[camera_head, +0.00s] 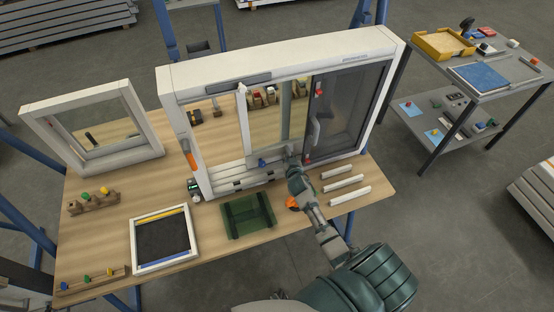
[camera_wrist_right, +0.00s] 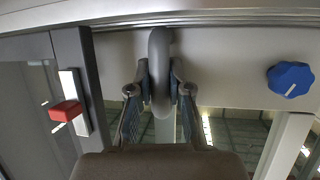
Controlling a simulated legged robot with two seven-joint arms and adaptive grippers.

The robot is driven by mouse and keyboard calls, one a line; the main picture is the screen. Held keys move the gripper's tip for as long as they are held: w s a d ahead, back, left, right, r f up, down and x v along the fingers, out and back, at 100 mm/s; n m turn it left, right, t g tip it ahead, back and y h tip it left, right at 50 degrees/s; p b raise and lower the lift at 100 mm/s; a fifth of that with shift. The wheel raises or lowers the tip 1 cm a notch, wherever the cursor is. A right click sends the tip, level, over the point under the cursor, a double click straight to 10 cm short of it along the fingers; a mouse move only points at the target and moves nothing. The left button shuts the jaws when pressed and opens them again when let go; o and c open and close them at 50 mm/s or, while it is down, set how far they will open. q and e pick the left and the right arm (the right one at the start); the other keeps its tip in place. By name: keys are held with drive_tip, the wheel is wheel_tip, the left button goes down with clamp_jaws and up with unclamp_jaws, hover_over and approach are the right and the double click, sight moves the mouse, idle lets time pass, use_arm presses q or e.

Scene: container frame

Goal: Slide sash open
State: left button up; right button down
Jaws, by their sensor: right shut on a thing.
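The white window frame (camera_head: 180,120) stands upright on the wooden workbench. My right gripper (camera_head: 292,162) is at the frame's lower middle, left of that panel's lower corner. In the right wrist view my right gripper (camera_wrist_right: 160,95) is shut on a grey curved handle (camera_wrist_right: 160,50), one finger on each side. A blue knob (camera_wrist_right: 290,79) and a red latch (camera_wrist_right: 67,111) flank it; the knob also shows in the head view (camera_head: 262,162). My left gripper is out of view.
A smaller white frame (camera_head: 35,112) stands at the left. A black-screened frame (camera_head: 140,238), a green tray (camera_head: 228,217) and white strips (camera_head: 345,186) lie on the bench (camera_head: 90,255) in front. A metal cart (camera_head: 498,92) stands at the right.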

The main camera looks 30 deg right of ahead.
drive_tip(key=shift+s+d+f, duration=0.15)
drive_tip(key=shift+d, duration=0.2)
drive_tip(key=c, duration=1.3)
unclamp_jaws()
drive_tip(key=shift+a, duration=0.15)
drive_tip(key=shift+o, duration=1.1)
drive_tip(key=shift+a, duration=0.15)
drive_tip(key=shift+a+r, duration=0.2)
drive_tip(key=shift+a, duration=0.1)
